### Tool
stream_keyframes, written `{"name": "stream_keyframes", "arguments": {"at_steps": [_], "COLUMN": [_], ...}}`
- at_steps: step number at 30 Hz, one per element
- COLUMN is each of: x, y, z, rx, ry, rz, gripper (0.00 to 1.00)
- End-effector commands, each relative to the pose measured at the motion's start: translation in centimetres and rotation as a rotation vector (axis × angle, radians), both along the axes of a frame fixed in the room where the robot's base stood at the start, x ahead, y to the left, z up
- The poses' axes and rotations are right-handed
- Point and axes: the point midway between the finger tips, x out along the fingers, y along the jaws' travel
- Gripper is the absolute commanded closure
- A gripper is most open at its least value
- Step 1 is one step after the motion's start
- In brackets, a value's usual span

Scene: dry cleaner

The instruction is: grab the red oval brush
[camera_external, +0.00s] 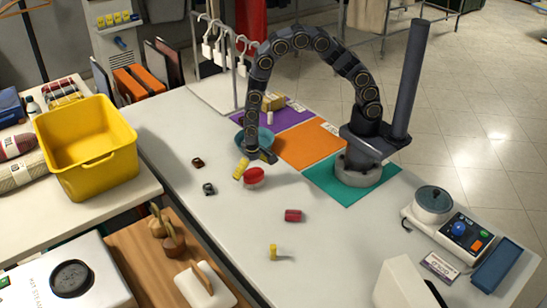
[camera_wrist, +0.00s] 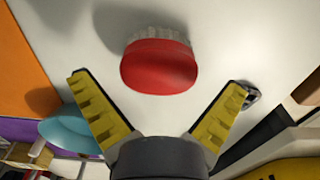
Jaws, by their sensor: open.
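The red oval brush (camera_external: 254,173) lies on the white table, red back up, with pale bristles along one side. In the wrist view the brush (camera_wrist: 159,68) sits just beyond the fingertips, centred between them. My gripper (camera_external: 252,165) has yellow fingers and is low over the table beside the brush. In the wrist view my gripper (camera_wrist: 162,84) is open and empty, its two fingers spread wide on either side. I cannot tell from the pictures how high the fingertips are above the table.
A teal bowl (camera_external: 264,140) stands behind my gripper. Two small dark items (camera_external: 208,188) lie left, a red block (camera_external: 293,215) and a yellow piece (camera_external: 273,252) nearer the front. Orange mat (camera_external: 309,146) lies behind. The white table (camera_external: 240,225) is otherwise clear around the brush.

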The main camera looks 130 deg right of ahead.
Motion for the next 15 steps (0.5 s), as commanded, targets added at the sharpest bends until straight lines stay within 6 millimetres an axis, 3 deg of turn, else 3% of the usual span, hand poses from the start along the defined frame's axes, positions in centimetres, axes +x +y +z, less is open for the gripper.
{"name": "stream_keyframes", "arguments": {"at_steps": [3,10,11,14,15], "x": [-0.11,-0.07,-0.06,-0.07,-0.07], "y": [0.09,0.07,0.06,0.07,0.07], "z": [-1.3,-1.46,-1.46,-1.46,-1.46], "rx": [0.002,0.001,0.001,0.001,0.001], "ry": [0.004,0.001,0.001,0.002,0.002], "rz": [0.002,0.002,0.002,0.002,0.002], "gripper": [0.0,0.0,0.09,0.51,0.59]}}
